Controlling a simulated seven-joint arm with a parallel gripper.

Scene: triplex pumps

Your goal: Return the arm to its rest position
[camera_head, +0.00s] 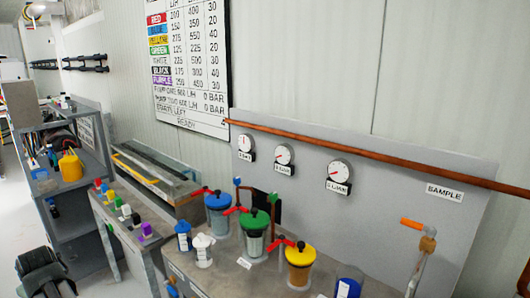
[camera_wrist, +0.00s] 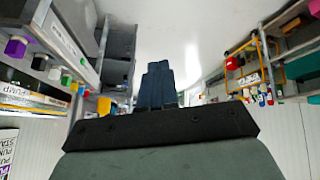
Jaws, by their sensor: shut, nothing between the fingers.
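My gripper (camera_wrist: 158,84) shows in the wrist view, its two dark fingers together and nothing between them. They point away from the camera over a pale, open area and touch no object. A dark grey-green part at the lower left edge of the head view looks like the end of my arm, beside the bench and low in the picture. Its fingers cannot be made out clearly there.
A bench holds pumps with blue, green (camera_head: 255,222) and yellow (camera_head: 299,252) lids. Coloured blocks (camera_head: 123,212) stand on a bench to its left. A grey shelf (camera_head: 75,192) holds a yellow container (camera_head: 70,166). Pale floor lies at the far left.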

